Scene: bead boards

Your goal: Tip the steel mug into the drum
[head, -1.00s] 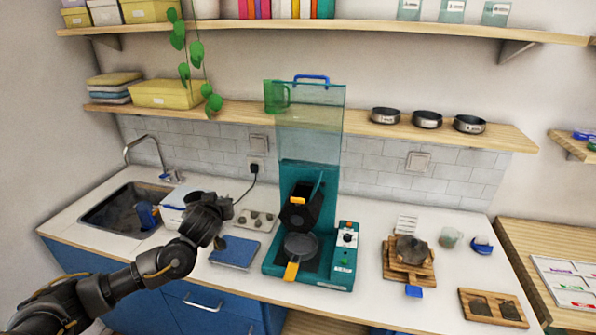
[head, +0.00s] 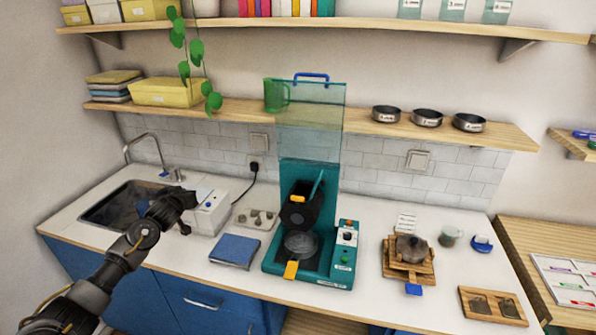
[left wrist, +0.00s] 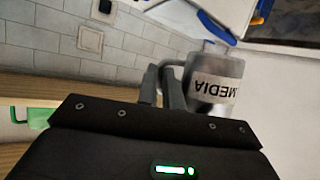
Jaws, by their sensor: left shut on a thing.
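The steel mug (left wrist: 215,80), labelled MEDIA, shows in the left wrist view with its lettering inverted in that picture. My left gripper (left wrist: 162,88) is shut on its handle. In the head view my left gripper (head: 185,215) is between the sink and the white box, well left of the drum; the mug cannot be made out there. The black drum (head: 298,213) sits in the teal machine (head: 308,170), with an orange piece on it. Whether anything is in the mug or the drum cannot be seen. My right gripper is out of view.
A white box (head: 212,213), a blue pad (head: 235,250) and a light tray (head: 257,219) lie between my gripper and the machine. A pan with an orange handle (head: 291,269) is below the drum. A clear teal panel (head: 310,125) rises behind it. Shelves hang above.

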